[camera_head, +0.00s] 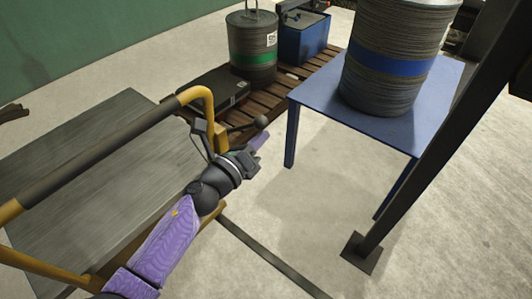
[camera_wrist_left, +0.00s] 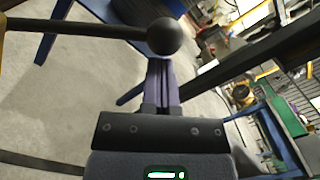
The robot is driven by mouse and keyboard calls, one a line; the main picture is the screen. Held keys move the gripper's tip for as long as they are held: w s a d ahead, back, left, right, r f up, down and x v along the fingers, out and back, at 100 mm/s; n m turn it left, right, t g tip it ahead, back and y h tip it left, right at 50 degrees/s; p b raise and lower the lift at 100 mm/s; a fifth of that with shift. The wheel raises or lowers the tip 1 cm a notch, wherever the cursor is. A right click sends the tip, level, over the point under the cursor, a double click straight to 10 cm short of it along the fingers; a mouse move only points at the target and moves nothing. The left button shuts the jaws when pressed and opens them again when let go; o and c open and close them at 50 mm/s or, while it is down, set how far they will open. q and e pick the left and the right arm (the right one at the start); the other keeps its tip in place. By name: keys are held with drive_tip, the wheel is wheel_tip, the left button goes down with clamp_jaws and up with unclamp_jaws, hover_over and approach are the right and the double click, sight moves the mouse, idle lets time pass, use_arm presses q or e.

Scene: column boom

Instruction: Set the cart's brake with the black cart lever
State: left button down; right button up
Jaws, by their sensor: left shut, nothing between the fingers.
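The black cart lever (camera_head: 243,127) sticks out to the right from the yellow-framed cart (camera_head: 95,165) and ends in a round black knob (camera_head: 262,121). In the left wrist view the lever (camera_wrist_left: 85,29) comes in from the left, and its knob (camera_wrist_left: 165,37) is just beyond my fingertips. My left gripper (camera_head: 262,138) is shut and empty, with its purple fingers together right beside the knob; they also show in the left wrist view (camera_wrist_left: 160,68). I cannot tell whether the fingertips touch the knob. My right gripper is not in view.
A blue table (camera_head: 330,98) with a large wire drum (camera_head: 398,55) stands to the right. A wooden pallet (camera_head: 275,98) holds a green-banded drum (camera_head: 252,50) and a blue box (camera_head: 305,42). A dark post (camera_head: 415,160) rises at right. The floor below the lever is clear.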

use_arm(q)
drive_tip(key=w+a+r+n+p, duration=0.3)
drive_tip(key=a+r+n+p, duration=0.1)
drive_tip(key=a+r+n, duration=0.1)
drive_tip(key=shift+w+r+n+p, duration=0.3)
drive_tip(key=shift+w+r+n, duration=0.15)
drive_tip(key=shift+n, duration=0.55)
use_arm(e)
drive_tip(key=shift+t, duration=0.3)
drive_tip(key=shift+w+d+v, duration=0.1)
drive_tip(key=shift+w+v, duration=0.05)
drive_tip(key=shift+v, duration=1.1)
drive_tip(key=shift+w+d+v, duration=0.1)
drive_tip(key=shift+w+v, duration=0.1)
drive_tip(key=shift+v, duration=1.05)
use_arm(q)
drive_tip(key=shift+a, duration=0.1)
drive_tip(key=shift+s, duration=0.1)
